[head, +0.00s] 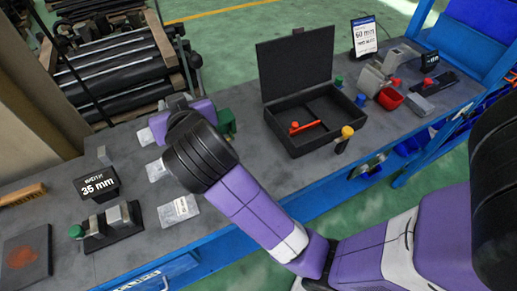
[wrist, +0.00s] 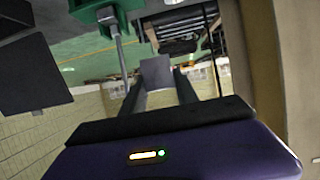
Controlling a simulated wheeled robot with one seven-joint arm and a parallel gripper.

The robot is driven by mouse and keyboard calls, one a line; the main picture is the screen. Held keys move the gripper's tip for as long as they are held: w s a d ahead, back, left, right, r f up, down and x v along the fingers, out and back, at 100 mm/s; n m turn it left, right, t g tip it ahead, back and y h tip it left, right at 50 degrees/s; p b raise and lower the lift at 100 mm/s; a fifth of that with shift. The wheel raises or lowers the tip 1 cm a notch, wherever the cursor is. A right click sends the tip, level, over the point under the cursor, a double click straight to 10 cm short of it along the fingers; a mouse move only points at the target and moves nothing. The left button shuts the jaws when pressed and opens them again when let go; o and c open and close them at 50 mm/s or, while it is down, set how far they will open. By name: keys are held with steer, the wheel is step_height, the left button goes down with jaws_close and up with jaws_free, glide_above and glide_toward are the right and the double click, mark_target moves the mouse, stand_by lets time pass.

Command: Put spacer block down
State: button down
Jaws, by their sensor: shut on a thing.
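A grey spacer block (wrist: 157,72) sits between the tips of my gripper (wrist: 158,86) in the wrist view. The two dark fingers are shut on its sides. The block's lower part and what lies beneath it are hard to make out. In the head view, my dark and purple forearm and wrist cover the fingers, and I cannot make out the held block for certain. The purple hand is over the grey bench (head: 250,168), beside a green fixture (head: 226,122). The green fixture with a metal rod also shows at the top of the wrist view (wrist: 105,14).
A "35 mm" sign (head: 96,184) stands at left by a dark holder with metal blocks (head: 108,226). An open black case (head: 295,70) holds a red-orange tool (head: 305,127).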

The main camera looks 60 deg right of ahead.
step_height(320, 180, down, 20)
steer(key=shift+f, duration=0.15)
stand_by(0.6)
steer(key=shift+f, duration=0.15)
steer(key=c, duration=1.2)
jaws_free()
